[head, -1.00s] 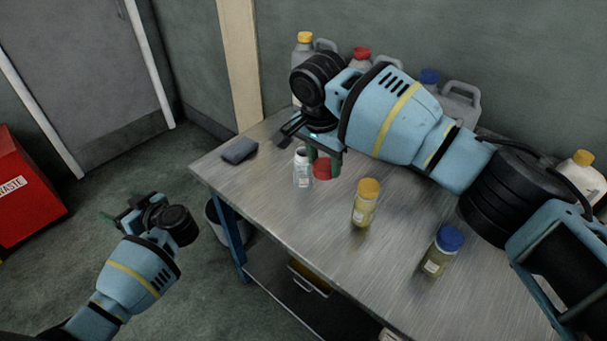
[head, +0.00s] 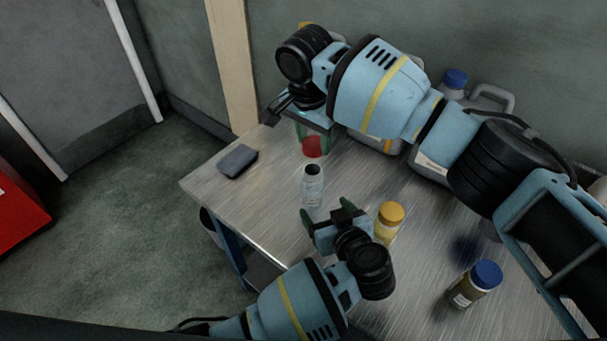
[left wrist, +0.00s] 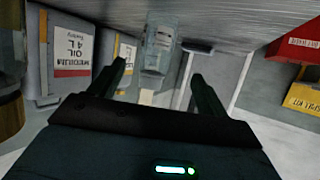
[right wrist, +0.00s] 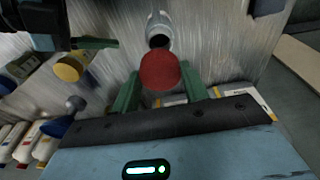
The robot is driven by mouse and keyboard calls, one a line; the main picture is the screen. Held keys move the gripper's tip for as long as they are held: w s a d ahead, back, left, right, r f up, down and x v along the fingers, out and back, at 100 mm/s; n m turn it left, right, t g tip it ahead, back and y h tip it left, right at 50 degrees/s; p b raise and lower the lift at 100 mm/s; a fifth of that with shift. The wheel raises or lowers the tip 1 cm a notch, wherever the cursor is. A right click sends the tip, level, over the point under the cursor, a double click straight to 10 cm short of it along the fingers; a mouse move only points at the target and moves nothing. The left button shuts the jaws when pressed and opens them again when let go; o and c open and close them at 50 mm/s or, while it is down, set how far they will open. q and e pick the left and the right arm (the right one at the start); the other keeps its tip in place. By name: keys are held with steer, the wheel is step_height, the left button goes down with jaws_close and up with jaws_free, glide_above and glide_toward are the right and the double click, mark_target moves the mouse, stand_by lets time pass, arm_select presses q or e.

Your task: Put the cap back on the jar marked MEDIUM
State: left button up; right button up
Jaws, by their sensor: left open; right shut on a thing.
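A clear, uncapped jar (head: 312,187) stands upright on the table; its label is too small to read. Its dark open mouth shows in the right wrist view (right wrist: 158,40). My right gripper (head: 311,137) is shut on a red cap (head: 312,147), held off the table beyond the jar, apart from it. The red cap also shows between the fingers in the right wrist view (right wrist: 160,70). My left gripper (head: 326,214) is open and empty, low on the near side of the jar. In the left wrist view the jar (left wrist: 160,45) is ahead of the spread fingers.
A yellow-capped jar (head: 390,220) stands close right of my left gripper. A blue-capped jar (head: 475,284) is farther right. A dark sponge-like block (head: 238,161) lies at the table's left. A MEDIUM OIL can (left wrist: 72,55) and other cans line the back.

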mark_target(311, 186)
arm_select(q)
steer(key=shift+w+d+r, duration=0.15)
steer(key=shift+w+d, duration=0.05)
arm_select(e)
steer(key=shift+w+a, duration=0.1)
steer(key=shift+w, duration=0.15)
arm_select(q)
steer(key=shift+s, duration=0.15)
arm_select(e)
steer(key=shift+s+r, duration=0.15)
steer(key=shift+s, duration=0.05)
arm_select(q)
steer(key=x, duration=1.2)
arm_select(e)
steer(key=shift+w, duration=0.1)
arm_select(q)
steer(key=shift+r, duration=0.1)
steer(key=c, duration=1.5)
arm_select(e)
steer(key=shift+f, duration=2.55)
steer(key=shift+f, duration=0.85)
steer(key=shift+f, duration=0.55)
